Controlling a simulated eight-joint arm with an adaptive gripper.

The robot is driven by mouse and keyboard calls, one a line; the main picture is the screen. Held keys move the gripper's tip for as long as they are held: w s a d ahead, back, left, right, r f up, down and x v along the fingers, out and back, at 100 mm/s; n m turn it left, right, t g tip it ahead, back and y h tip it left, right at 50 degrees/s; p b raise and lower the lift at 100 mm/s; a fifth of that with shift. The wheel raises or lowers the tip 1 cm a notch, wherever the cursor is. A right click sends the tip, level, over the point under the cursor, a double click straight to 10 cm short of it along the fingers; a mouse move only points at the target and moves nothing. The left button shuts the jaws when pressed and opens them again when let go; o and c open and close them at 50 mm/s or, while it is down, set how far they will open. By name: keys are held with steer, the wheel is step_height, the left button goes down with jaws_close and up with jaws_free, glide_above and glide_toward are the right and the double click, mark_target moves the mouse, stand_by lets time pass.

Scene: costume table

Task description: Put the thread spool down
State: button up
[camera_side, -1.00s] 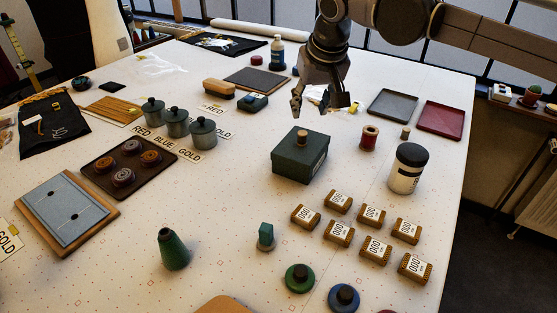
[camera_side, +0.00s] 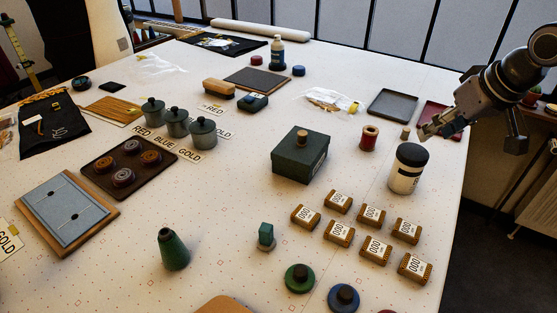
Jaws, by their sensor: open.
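The thread spool (camera_side: 368,138), red thread between pale wooden ends, stands upright on the white table. It is right of the dark green lidded box (camera_side: 299,158) and apart from it. My gripper (camera_side: 474,138) is open and empty at the right, with its fingers spread apart. It is clear of the spool, over the table's right side, and partly covers the red tray (camera_side: 438,111) in the picture.
A white jar with a black lid (camera_side: 408,168) stands between the spool and my gripper, toward the front. A small wooden peg (camera_side: 405,134) is right of the spool. A grey tray (camera_side: 392,105) lies behind.

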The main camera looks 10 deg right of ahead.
steer(key=s+d+f+t, duration=0.1)
steer(key=s+d+f, duration=0.7)
steer(key=s+f, duration=0.2)
steer(key=shift+s+f, duration=0.25)
steer(key=shift+s, duration=0.85)
